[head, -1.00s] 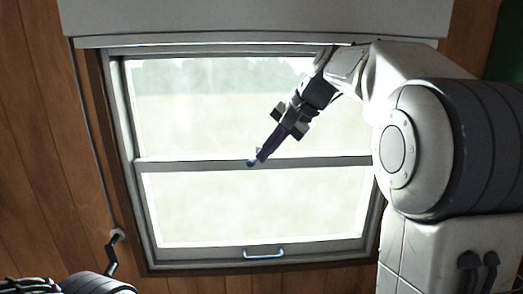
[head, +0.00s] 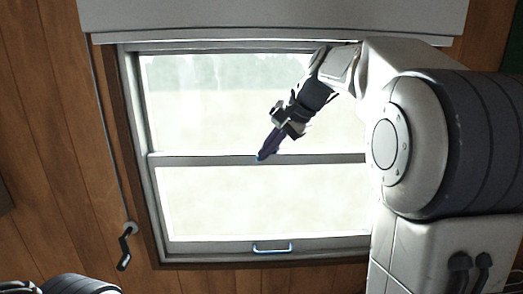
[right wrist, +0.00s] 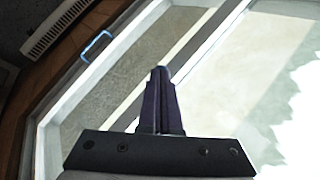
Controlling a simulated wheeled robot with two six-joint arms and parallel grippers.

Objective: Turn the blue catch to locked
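The window's middle rail (head: 330,158) crosses the bright panes. Only a small bit of the blue catch (head: 260,157) shows on it, at the tips of my right gripper. My right gripper (head: 264,154) reaches down from the upper right, its dark fingers against the catch or just in front of it. In the right wrist view the fingers (right wrist: 161,72) lie together and cover the spot where the catch sits, so its angle is hidden. I cannot tell whether it is between the fingers. My left gripper is out of view.
A blue pull handle (head: 272,249) is on the bottom sash rail; it also shows in the right wrist view (right wrist: 96,46). A dark crank (head: 125,249) hangs at the lower left. A pale blind housing (head: 270,20) spans the top of the window.

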